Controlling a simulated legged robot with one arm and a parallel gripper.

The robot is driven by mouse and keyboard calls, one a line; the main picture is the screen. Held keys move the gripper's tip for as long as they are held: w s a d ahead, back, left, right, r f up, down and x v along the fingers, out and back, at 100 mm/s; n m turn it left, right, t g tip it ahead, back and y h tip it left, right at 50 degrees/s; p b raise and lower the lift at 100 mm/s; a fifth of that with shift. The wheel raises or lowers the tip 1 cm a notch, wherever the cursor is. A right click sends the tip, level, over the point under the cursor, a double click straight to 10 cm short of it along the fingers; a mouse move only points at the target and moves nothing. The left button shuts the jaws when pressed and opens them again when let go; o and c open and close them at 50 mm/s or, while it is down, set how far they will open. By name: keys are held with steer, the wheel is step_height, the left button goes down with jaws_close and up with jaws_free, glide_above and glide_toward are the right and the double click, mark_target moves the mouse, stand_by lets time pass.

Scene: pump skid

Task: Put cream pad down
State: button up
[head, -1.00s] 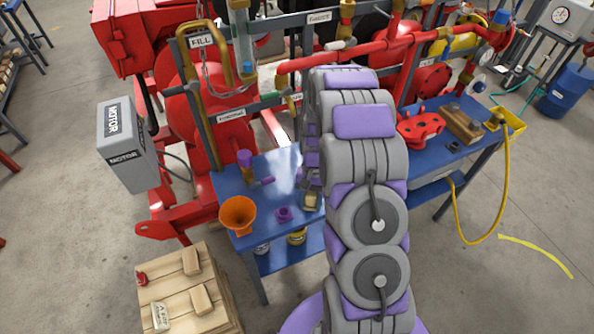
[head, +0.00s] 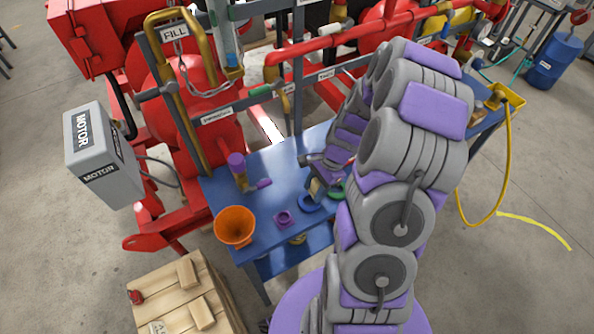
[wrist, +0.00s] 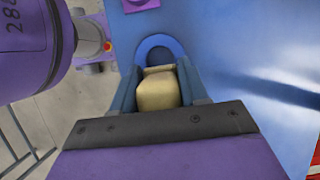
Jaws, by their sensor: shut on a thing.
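The cream pad (wrist: 157,92) is a small pale block between the two blue-grey fingers of my gripper (wrist: 158,88) in the wrist view. My gripper is shut on it. In the head view the pad (head: 315,187) shows as a small tan patch at the end of my arm, over the blue bench (head: 272,165). A blue ring (wrist: 150,42) lies on the bench just beyond the pad in the wrist view; it also shows in the head view (head: 307,204). I cannot tell whether the pad touches the bench or the ring.
A green ring (head: 337,187) lies by the gripper. A purple fitting (head: 284,219), an orange funnel (head: 234,226) and a purple-topped valve (head: 237,166) stand to the left. Red pipework (head: 350,45) runs behind the bench. A wooden crate (head: 165,285) is at front left.

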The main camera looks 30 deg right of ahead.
steer(key=b, duration=0.2)
glide_above(294, 178)
steer(key=d, duration=0.1)
steer(key=shift+d, duration=0.15)
steer(key=shift+w+f, duration=0.15)
steer(key=shift+f, duration=0.05)
step_height(294, 178, down, 3)
steer(key=shift+f+b, duration=0.1)
steer(key=shift+b, duration=0.5)
steer(key=o, duration=1)
